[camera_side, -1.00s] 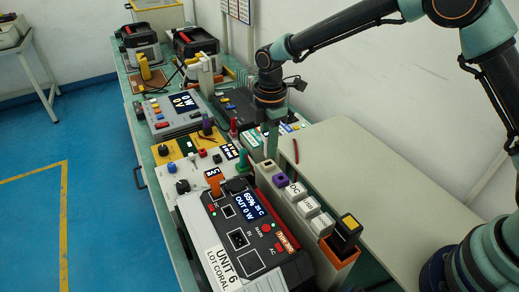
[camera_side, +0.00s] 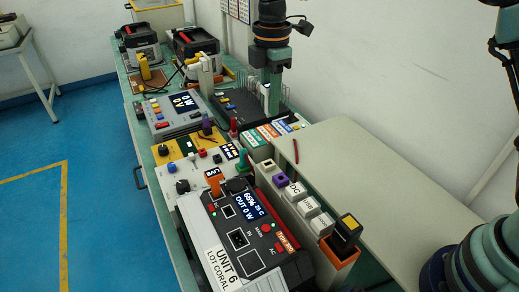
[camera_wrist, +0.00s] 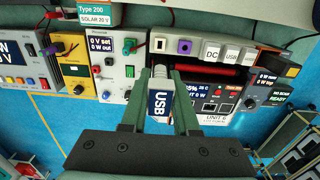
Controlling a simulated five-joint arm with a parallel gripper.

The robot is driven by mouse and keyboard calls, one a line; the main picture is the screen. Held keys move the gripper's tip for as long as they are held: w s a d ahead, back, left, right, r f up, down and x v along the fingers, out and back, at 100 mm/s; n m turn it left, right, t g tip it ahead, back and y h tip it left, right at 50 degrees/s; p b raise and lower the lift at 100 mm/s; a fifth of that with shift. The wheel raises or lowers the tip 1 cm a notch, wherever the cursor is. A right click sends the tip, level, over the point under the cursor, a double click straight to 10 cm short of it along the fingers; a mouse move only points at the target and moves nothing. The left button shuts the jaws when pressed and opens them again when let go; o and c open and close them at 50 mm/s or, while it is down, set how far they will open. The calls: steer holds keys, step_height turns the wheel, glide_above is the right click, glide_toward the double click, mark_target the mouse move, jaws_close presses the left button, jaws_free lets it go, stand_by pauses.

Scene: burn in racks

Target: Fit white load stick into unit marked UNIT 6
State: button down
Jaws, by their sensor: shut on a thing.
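My gripper (camera_wrist: 159,112) is shut on a white load stick (camera_wrist: 160,76), whose dark blue face reads USB. In the side view my gripper (camera_side: 268,103) hangs above the bench's middle, with the pale stick between its fingers. The unit marked UNIT 6 (camera_side: 265,233) stands at the near end of the bench, with a lit display, several sockets and red buttons on its sloping dark top. An orange plug (camera_side: 213,183) stands in it. In the wrist view UNIT 6 (camera_wrist: 222,93) lies right of the held stick, partly hidden by my right finger.
A pale rack (camera_side: 281,200) beside UNIT 6 holds several sticks, including ones marked DC and USB. A black stick with a yellow top (camera_side: 347,229) stands in an orange holder at its near end. Other instruments (camera_side: 175,116) and a green-capped plug (camera_side: 242,158) crowd the bench beyond.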

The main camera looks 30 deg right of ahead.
steer(key=s+a+n, duration=0.5)
steer(key=a+n, duration=0.3)
steer(key=n, duration=0.1)
steer(key=s+a+n, duration=0.5)
steer(key=a+n, duration=0.2)
steer(key=n, duration=0.2)
step_height(320, 180, down, 5)
steer(key=shift+a+f, duration=0.1)
steer(key=shift+f, duration=0.1)
steer(key=shift+f, duration=2.8)
steer(key=shift+f, duration=1.05)
stand_by(0.6)
steer(key=c, duration=0.6)
jaws_free()
